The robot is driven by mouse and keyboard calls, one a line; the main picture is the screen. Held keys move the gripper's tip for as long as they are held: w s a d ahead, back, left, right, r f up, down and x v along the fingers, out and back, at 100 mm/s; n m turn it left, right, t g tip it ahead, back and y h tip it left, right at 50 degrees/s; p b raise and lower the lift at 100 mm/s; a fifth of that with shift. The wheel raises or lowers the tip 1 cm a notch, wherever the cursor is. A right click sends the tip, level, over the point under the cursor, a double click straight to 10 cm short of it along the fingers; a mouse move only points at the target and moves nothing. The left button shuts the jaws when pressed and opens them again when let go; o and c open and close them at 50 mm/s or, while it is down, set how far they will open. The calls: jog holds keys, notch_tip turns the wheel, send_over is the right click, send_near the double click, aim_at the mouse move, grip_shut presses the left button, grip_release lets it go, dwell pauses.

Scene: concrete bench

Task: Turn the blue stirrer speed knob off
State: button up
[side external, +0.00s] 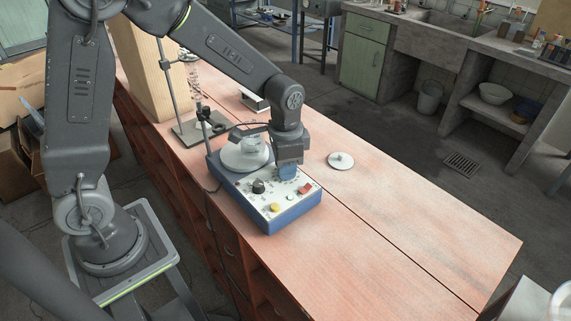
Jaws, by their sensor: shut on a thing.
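A blue hotplate stirrer (291,221) stands on the bench with its white control panel facing up. The blue knob (288,173) is at the far right part of the panel, directly below my gripper (289,164). My gripper points down and is shut on the blue knob, hiding its top and any pointer mark. The panel also has a black knob (258,187), a yellow button (275,208) and a red switch (305,189). The knob's setting cannot be read.
A glass vessel (252,139) sits on the stirrer's round white plate (236,160), close to my gripper's left. A retort stand (172,94) rises behind. A white disc (340,161) lies to the right. The bench's front right is clear.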

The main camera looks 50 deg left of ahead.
jog(key=n, duration=0.3)
jog(key=shift+n, duration=2.2)
jog(key=o, duration=0.9)
jog(key=shift+o, duration=0.2)
notch_tip(320, 180, up, 14)
